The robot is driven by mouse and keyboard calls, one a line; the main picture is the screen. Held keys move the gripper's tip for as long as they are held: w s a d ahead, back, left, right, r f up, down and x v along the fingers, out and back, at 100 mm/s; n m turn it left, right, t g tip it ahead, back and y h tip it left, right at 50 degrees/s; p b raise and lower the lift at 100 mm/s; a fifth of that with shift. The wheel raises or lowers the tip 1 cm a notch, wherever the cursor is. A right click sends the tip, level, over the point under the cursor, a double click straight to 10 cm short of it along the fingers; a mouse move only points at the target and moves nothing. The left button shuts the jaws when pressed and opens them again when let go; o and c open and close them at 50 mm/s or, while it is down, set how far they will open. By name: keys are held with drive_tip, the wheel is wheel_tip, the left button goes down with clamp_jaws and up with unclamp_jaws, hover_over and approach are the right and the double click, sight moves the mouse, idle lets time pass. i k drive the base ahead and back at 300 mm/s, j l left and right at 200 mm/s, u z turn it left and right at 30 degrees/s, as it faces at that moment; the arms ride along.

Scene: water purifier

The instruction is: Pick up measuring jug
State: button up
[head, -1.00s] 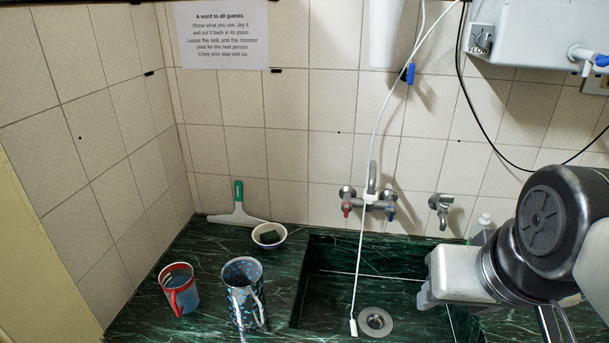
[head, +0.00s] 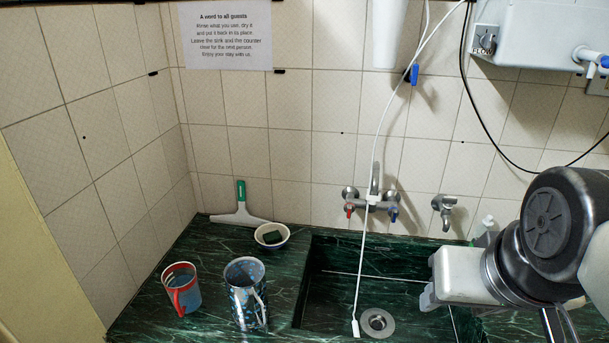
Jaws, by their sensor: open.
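A see-through bluish jug with a red rim and red handle, which looks like the measuring jug (head: 181,291), stands upright on the green marble counter (head: 205,250) at lower left. Just right of it stands a taller blue patterned jug (head: 245,295) with its handle toward the right front. My gripper (head: 428,297) is at the right, over the sink area, well right of both jugs. Its fingers point left and are open, with nothing visible between them.
A sink (head: 335,300) with a drain lies between the jugs and my gripper. A small bowl (head: 272,236) with a dark sponge and a green-handled squeegee (head: 240,210) are behind the jugs. A white hose (head: 366,240) hangs into the sink before the taps (head: 371,200).

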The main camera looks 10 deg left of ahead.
sight(180, 279)
drive_tip(key=k+z, duration=0.15)
drive_tip(key=k, duration=0.15)
drive_tip(key=k+j+z, duration=0.2)
drive_tip(key=j, duration=0.25)
drive_tip(key=k+j+z, duration=0.2)
drive_tip(key=k+j, duration=0.15)
drive_tip(key=j+z, duration=0.4)
drive_tip(key=j, duration=1.05)
drive_tip(key=k, duration=0.05)
